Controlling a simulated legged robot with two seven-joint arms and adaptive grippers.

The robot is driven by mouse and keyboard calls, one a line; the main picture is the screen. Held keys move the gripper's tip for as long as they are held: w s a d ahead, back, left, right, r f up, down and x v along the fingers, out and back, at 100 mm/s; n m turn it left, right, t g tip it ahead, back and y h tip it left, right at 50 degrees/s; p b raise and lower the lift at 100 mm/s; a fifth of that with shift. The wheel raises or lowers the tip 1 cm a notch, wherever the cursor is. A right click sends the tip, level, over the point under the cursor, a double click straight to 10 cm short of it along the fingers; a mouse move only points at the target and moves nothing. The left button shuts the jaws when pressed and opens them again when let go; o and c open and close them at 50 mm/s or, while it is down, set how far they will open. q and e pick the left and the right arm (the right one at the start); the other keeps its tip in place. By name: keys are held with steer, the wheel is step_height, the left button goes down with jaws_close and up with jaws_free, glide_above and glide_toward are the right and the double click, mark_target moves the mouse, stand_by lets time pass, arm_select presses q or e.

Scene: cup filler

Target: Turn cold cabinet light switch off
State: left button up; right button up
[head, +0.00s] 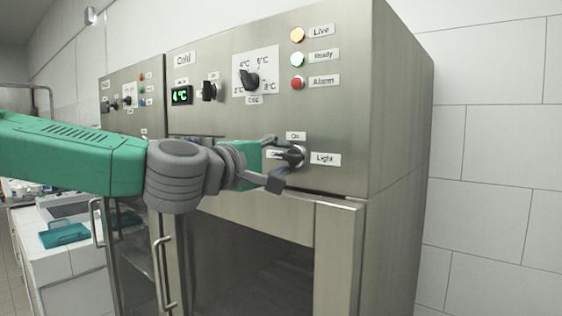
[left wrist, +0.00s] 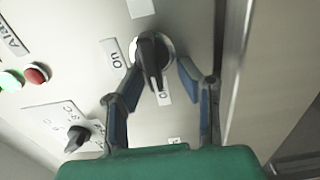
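The cold cabinet light switch (head: 297,153) is a black rotary knob on a silver round base, low on the cabinet's front panel. It also shows in the left wrist view (left wrist: 151,58). An "On" label (head: 296,136) is above it and a "Light" label (head: 325,159) is to its right. The knob's handle points left, over a partly hidden label. My left gripper (head: 274,163) is open at the panel. In the left wrist view its two fingers (left wrist: 160,70) stand on either side of the handle, with gaps showing. My right gripper is out of view.
Above the switch are a temperature dial (head: 250,80), another black knob (head: 209,90), a green display (head: 181,95) and Live, Ready and Alarm lamps (head: 297,59). The cabinet door (head: 337,260) is below. A similar cabinet stands to the left.

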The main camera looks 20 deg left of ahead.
arm_select(q)
steer(key=v, duration=1.1)
steer(key=shift+s+a, duration=0.15)
steer(key=shift+s, duration=0.2)
steer(key=shift+f, duration=0.1)
steer(key=s+d+f+m+g+y+b, duration=0.2)
steer(key=f+m+g, duration=0.5)
steer(key=f, duration=2.8)
steer(key=s+a+f+m+g+y, duration=0.15)
steer(key=s+f, duration=0.25)
steer(key=f, duration=0.4)
steer(key=s+f+m+g+y, duration=0.1)
steer(key=s+f+g, duration=0.2)
steer(key=s+f, duration=0.35)
steer(key=s+a+f+m+g+y+b, duration=0.1)
steer(key=s+a+f+m+g, duration=0.1)
steer(key=s+f, duration=0.5)
steer(key=s+a+f+m+g+b, duration=0.1)
steer(key=s+a+f+m+g, duration=0.2)
steer(key=s+f, duration=0.4)
steer(key=shift+a+y, duration=0.35)
steer(key=shift+a, duration=0.25)
